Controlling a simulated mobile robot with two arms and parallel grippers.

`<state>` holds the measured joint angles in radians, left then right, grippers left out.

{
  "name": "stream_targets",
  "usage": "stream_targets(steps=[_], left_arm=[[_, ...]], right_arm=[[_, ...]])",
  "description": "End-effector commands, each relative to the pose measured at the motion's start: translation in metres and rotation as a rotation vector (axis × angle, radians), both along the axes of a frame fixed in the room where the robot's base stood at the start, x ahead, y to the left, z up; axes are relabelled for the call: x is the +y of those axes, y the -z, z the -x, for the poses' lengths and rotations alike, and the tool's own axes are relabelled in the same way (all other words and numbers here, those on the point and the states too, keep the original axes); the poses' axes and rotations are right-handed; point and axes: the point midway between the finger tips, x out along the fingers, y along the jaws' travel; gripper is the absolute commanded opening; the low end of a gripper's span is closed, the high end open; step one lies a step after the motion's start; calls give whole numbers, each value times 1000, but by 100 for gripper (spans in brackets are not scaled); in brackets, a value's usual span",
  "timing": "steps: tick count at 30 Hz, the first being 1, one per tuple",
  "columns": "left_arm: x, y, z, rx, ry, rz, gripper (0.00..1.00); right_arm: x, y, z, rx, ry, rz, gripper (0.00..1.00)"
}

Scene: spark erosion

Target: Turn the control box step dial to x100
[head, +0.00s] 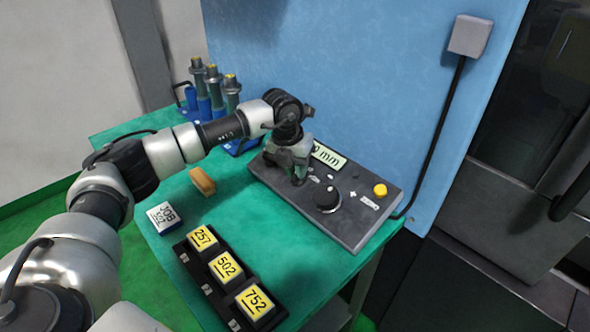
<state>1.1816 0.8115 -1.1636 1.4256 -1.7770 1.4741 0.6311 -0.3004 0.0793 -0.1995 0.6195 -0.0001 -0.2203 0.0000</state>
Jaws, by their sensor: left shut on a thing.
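The dark grey control box (352,232) lies on the green bench top. A display ending in "0 mm" (329,157) shows at its back edge, partly hidden by my left gripper. My left gripper (298,180) points down over the left part of the box's top face. It is shut on a small dial there, seemingly the step dial, which the fingers hide; I cannot read its setting. A larger black round knob (327,198) with a white mark stands just right of the fingers, apart from them. A yellow button (380,190) is farther right. My right gripper is not in view.
A black tray (211,283) holds yellow blocks marked 257, 502 and 752 in front. A white-topped JOB block (164,217) and a tan block (202,181) lie left of the box. Tool holders (215,88) stand at the back left. A blue panel (350,80) rises behind.

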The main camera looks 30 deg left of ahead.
Motion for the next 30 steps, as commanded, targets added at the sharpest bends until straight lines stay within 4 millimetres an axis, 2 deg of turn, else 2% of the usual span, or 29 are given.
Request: stream_targets(steps=[30], left_arm=[[-10, 3, 4, -121, 893, -342, 0]], right_arm=[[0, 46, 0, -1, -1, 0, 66]])
